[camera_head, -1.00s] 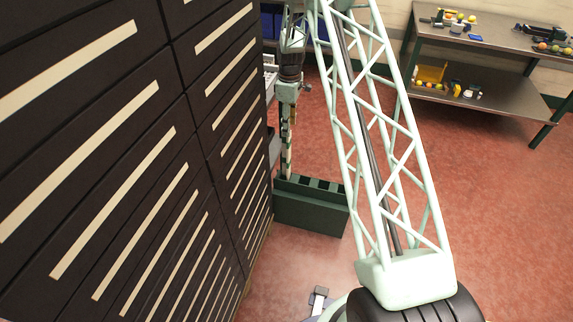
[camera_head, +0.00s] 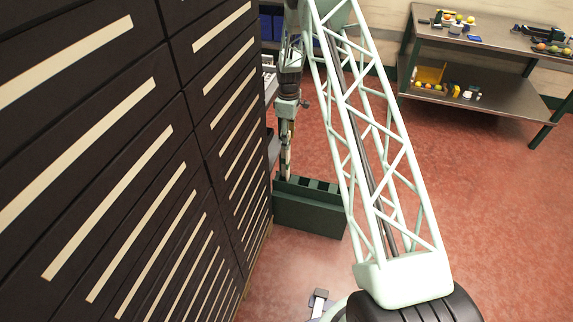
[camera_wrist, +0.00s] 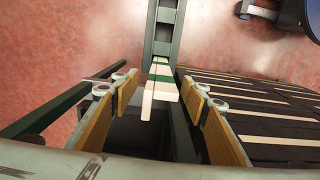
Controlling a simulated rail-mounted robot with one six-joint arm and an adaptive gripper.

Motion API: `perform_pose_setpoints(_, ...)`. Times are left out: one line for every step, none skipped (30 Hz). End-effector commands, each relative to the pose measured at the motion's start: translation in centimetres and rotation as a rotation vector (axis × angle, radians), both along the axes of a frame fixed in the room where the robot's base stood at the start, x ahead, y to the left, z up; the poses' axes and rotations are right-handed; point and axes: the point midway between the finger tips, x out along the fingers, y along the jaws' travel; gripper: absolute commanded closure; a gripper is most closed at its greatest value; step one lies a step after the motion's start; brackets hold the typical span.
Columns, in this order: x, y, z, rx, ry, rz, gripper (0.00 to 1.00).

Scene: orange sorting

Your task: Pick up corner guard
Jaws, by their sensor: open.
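The corner guard (camera_wrist: 160,86), a strip banded white and green, shows in the wrist view between my fingers. Its lower end meets the dark green slotted box (camera_wrist: 163,42), which also shows in the head view (camera_head: 308,217). My gripper (camera_wrist: 160,95) is open, with one wood-coloured pad on each side of the strip. I see gaps between the pads and the strip. In the head view my gripper (camera_head: 286,150) hangs above the left end of the box. There the guard is mostly hidden by my gripper.
A tall dark drawer cabinet (camera_head: 185,150) with pale strips stands close on the left. It also shows at the right of the wrist view (camera_wrist: 275,125). A two-tier metal table (camera_head: 490,45) with small coloured items stands at the back right. The red floor between is clear.

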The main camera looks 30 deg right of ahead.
Motion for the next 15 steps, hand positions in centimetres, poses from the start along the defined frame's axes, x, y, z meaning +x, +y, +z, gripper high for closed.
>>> perform_pose_setpoints(0.03,0.0,-0.41,0.0,0.0,0.0,0.58)
perform_pose_setpoints(0.04,0.0,-0.55,-0.001,-0.001,0.0,0.58)
perform_pose_setpoints(0.05,-0.01,-0.7,0.0,-0.001,0.0,0.58)
perform_pose_setpoints(0.06,-0.01,-0.78,0.0,-0.001,0.0,0.58)
perform_pose_setpoints(0.06,-0.01,-0.84,0.0,-0.001,0.0,0.58)
perform_pose_setpoints(0.06,-0.01,-0.89,0.0,-0.001,0.0,0.58)
perform_pose_setpoints(0.06,-0.01,-0.9,0.0,-0.001,0.0,0.58)
perform_pose_setpoints(0.06,-0.01,-0.9,0.0,-0.001,0.0,0.58)
perform_pose_setpoints(0.06,-0.01,-0.9,0.0,-0.001,0.0,0.58)
perform_pose_setpoints(0.06,-0.01,-0.89,0.0,-0.001,0.0,0.58)
perform_pose_setpoints(0.06,-0.01,-0.89,0.0,-0.001,0.0,0.58)
perform_pose_setpoints(0.06,-0.01,-0.89,0.0,-0.001,0.0,0.58)
perform_pose_setpoints(0.06,-0.01,-0.89,0.0,-0.001,0.0,0.58)
perform_pose_setpoints(0.06,-0.01,-0.89,0.0,-0.001,0.0,0.58)
perform_pose_setpoints(0.05,-0.01,-0.91,0.0,-0.001,0.0,0.58)
